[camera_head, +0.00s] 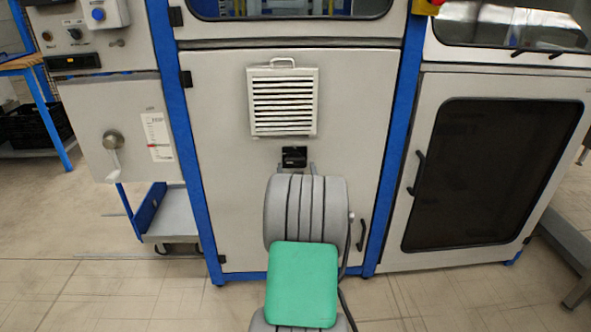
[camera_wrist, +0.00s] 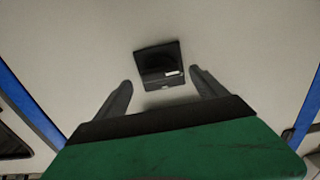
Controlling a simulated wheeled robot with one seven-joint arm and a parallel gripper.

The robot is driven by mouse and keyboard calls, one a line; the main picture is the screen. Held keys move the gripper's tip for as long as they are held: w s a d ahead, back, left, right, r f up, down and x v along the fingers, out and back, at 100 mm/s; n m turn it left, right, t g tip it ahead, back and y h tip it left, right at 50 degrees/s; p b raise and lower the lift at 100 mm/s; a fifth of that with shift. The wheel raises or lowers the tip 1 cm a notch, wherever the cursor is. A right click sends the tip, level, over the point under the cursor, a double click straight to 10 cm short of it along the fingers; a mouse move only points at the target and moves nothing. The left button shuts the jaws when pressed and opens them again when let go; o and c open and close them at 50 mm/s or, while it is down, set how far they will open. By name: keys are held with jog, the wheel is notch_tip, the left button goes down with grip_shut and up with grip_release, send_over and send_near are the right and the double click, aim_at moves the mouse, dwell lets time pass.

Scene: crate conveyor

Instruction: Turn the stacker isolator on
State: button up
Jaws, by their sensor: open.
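A small black square fitting (camera_head: 294,155) is mounted on the grey cabinet door, below a vent. In the wrist view this black fitting (camera_wrist: 158,58) has a dark recessed upper part and a small white label. My gripper (camera_wrist: 161,80) is open and empty, with its two fingers apart and pointing at the door just below and around the fitting. I cannot tell whether the fingers touch anything. In the head view, my arm hides most of my gripper (camera_head: 296,169). A rotary knob with a pale lever (camera_head: 113,142) is on the left panel. No readable label shows which one is the stacker isolator.
A louvred vent (camera_head: 283,101) with a handle sits above the fitting. A black door handle (camera_head: 361,235) is at lower right of my arm. Blue posts (camera_head: 181,130) frame the door. A control panel with a blue button (camera_head: 98,14) is at upper left.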

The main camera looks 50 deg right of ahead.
aim_at(295, 163)
jog(key=x, duration=0.3)
jog(key=shift+w, duration=0.1)
jog(key=shift+c, duration=0.3)
jog(key=c, duration=1.3)
